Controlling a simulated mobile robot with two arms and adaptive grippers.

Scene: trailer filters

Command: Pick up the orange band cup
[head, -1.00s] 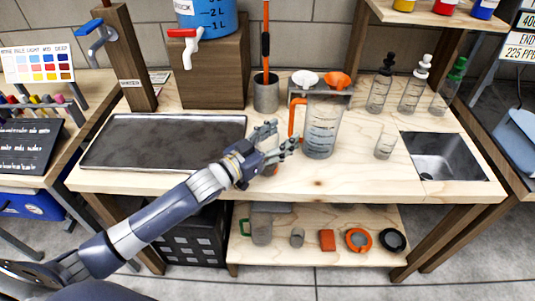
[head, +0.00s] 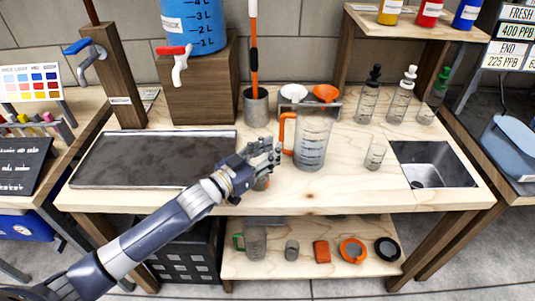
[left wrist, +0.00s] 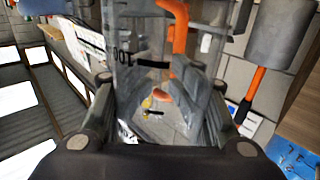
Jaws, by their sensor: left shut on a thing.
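In the head view my left gripper (head: 269,155) is at the front middle of the wooden bench, just left of the clear jug with the orange handle (head: 312,142). It is shut on a small clear cup. Only the cup's lower part, with some orange on it (head: 262,183), shows below the fingers. In the left wrist view the clear cup (left wrist: 138,70), with a printed 100 mark, stands between the two fingers. The jug's orange handle (left wrist: 180,38) shows close beyond it. I cannot tell whether the cup touches the bench. My right gripper is not in view.
A dark tray (head: 150,162) lies left of the gripper. A metal holder (head: 256,108) with a tall orange-handled tool stands behind it. A small clear beaker (head: 375,155) and a sink (head: 432,165) are to the right. Dropper bottles (head: 366,102) stand at the back right.

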